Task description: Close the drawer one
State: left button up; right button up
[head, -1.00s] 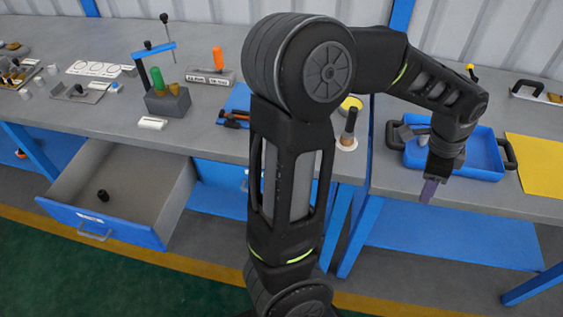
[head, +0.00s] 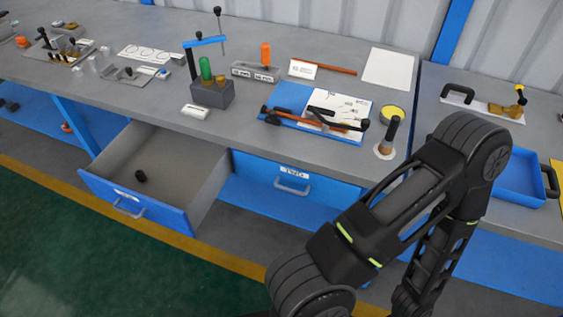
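A blue-fronted drawer (head: 165,216) under the workbench on the left is pulled out. It has a white label and a grey handle (head: 128,207) on its front. A small black object (head: 140,176) lies on its grey floor. A second blue drawer (head: 325,187) to its right is shut, with its own label and handle. One of my arms rises at the lower right and bends back down past the bottom edge. Neither of my grippers shows in the head view.
The green floor (head: 60,240) before the open drawer is clear.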

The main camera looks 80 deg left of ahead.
aim_at(185, 174)
jog(key=i+j, duration=0.25)
jog(key=i, duration=0.3)
jog(key=u, duration=4.35)
